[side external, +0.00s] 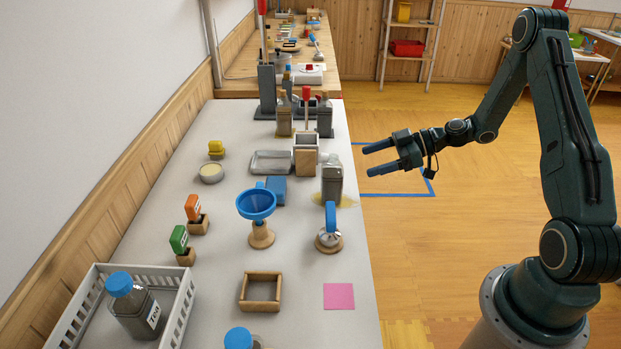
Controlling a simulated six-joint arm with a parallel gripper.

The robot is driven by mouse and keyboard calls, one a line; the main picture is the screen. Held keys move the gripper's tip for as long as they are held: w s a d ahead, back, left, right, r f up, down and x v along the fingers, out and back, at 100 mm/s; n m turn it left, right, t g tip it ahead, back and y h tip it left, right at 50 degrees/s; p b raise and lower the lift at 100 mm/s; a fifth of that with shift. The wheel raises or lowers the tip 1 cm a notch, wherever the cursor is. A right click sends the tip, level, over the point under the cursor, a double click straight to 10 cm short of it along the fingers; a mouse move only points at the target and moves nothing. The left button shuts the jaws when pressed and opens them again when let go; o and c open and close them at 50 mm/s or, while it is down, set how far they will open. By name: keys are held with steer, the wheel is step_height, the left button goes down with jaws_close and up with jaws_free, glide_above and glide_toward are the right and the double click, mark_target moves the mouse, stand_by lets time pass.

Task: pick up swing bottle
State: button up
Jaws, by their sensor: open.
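A grey bottle (332,183) with a pale top stands upright near the table's right edge, with a yellowish wet-looking patch (348,200) by its base. It looks like the swing bottle, but its closure is too small to make out. Two more bottles, one brownish (284,121) and one grey (325,121), stand farther back. My gripper (367,161) is open and empty, its blue fingers pointing left towards the table. It is raised, to the right of the grey bottle and apart from it.
A blue-handled tool (330,217) on a round wooden base stands just in front of the grey bottle. A wooden box (306,161), a metal tray (270,162) and a blue funnel (256,204) are nearby. A grey crate (181,306) holds a blue-capped jar (133,310). A pink square (338,296) lies front right.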

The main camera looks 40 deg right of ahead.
mark_target(326, 175)
steer(key=x, duration=0.8)
steer(key=shift+w+a+f, duration=0.1)
steer(key=shift+a, duration=0.1)
steer(key=shift+x, duration=2.45)
steer(key=shift+c, duration=0.3)
steer(key=c, duration=1.2)
step_height(326, 175, up, 20)
